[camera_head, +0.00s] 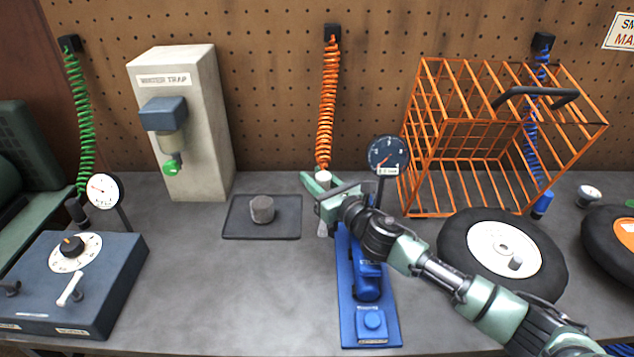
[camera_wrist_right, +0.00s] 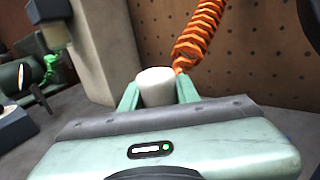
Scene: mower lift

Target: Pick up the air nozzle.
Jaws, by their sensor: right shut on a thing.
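A white cylindrical nozzle (camera_head: 323,177) hangs at the lower end of the orange coiled hose (camera_head: 327,105), in front of the pegboard. My right gripper (camera_head: 318,186) reaches in from the lower right and is shut on the nozzle. In the right wrist view the white nozzle (camera_wrist_right: 157,87) sits between the two green fingers (camera_wrist_right: 157,94), with the orange hose (camera_wrist_right: 197,35) beside its top. A pale part shows below the gripper in the head view; whether its tip touches the bench is hard to tell. My left gripper is not in view.
A blue device (camera_head: 366,285) with a gauge (camera_head: 388,155) stands under my right arm. An orange wire cage (camera_head: 420,150) and a wheel (camera_head: 503,252) are right. A dark tray (camera_head: 235,230), water trap (camera_head: 185,120) and blue-grey box (camera_head: 110,270) are left.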

